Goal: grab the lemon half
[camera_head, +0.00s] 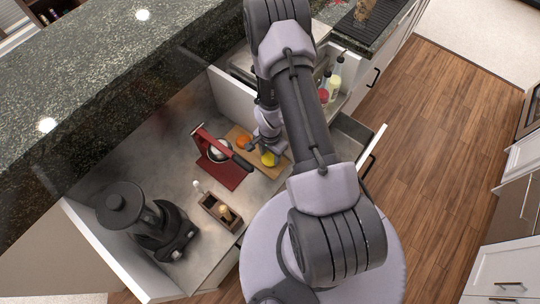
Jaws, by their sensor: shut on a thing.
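The yellow lemon half (269,159) is at the right part of a wooden cutting board (243,133), partly covered by my gripper. My gripper (264,151) is above the board, its fingers shut on the lemon half. The arm comes in from the lower right and hides part of the board. Whether the lemon still touches the board I cannot tell. An orange piece of fruit (243,141) lies on the board just left of my gripper.
A red citrus press (222,170) stands left of the board. A small wooden box (221,213) and a black blender (150,225) are nearer the lower left. Bottles (334,80) stand at upper right. A dark raised counter (110,75) runs behind. An open drawer (352,132) sticks out at right.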

